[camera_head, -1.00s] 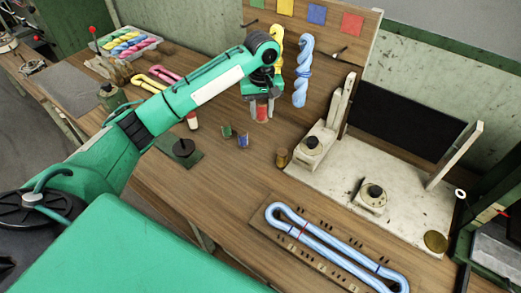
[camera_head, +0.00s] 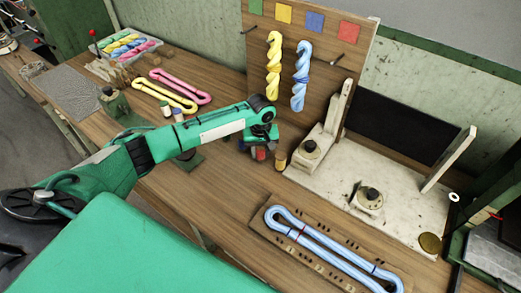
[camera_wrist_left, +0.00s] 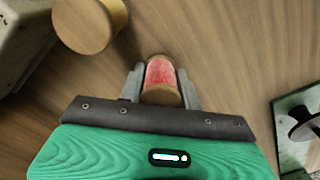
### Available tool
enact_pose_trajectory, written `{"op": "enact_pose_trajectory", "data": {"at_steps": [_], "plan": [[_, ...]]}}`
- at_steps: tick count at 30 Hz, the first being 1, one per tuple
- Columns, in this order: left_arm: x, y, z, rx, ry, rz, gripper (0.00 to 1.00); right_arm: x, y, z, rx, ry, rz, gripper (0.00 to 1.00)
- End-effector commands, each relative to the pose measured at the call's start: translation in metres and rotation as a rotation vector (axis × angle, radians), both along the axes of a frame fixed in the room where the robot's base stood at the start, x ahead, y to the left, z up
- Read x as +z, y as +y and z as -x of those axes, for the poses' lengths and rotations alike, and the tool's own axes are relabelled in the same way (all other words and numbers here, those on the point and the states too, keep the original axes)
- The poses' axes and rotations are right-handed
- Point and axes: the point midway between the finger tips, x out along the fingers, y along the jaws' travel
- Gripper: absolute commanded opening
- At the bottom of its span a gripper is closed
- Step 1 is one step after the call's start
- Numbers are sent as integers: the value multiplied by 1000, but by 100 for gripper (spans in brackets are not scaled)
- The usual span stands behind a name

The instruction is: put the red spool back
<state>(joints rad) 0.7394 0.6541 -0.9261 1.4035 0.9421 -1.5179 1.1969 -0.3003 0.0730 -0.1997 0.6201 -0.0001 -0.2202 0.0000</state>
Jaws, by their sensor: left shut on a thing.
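The red spool (camera_head: 260,154) is between the fingers of my left gripper (camera_head: 262,147), just left of a wooden spool-like cylinder (camera_head: 280,160). The left wrist view shows the red spool (camera_wrist_left: 160,75) upright between both fingertips of the left gripper (camera_wrist_left: 161,84), which is shut on it. It is over or on bare wooden bench top; I cannot tell whether its base touches. My right gripper is out of view.
The cylinder also shows in the wrist view (camera_wrist_left: 88,25). A green plate with a dark peg (camera_head: 190,161) lies left. Two spools (camera_head: 166,108) (camera_head: 178,114) stand behind my arm. A stained white base (camera_head: 330,190) is right; a blue skein board (camera_head: 300,262) lies in front.

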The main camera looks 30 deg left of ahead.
Motion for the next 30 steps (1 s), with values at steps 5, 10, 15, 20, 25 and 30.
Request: {"op": "enact_pose_trajectory", "data": {"at_steps": [5, 10, 15, 20, 25, 30], "plan": [[0, 0, 0, 0, -1, 1, 11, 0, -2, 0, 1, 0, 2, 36], [-3, 0, 0, 0, 1, 1, 36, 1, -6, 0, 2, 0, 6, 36], [-2, 0, 0, 0, 0, 0, 55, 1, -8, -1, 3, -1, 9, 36], [-2, 0, 0, 0, 0, 0, 55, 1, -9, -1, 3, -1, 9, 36], [5, 0, -1, 0, -3, 0, 55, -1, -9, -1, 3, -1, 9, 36], [34, 0, -1, -1, -5, 1, 55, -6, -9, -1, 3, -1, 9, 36]]}}
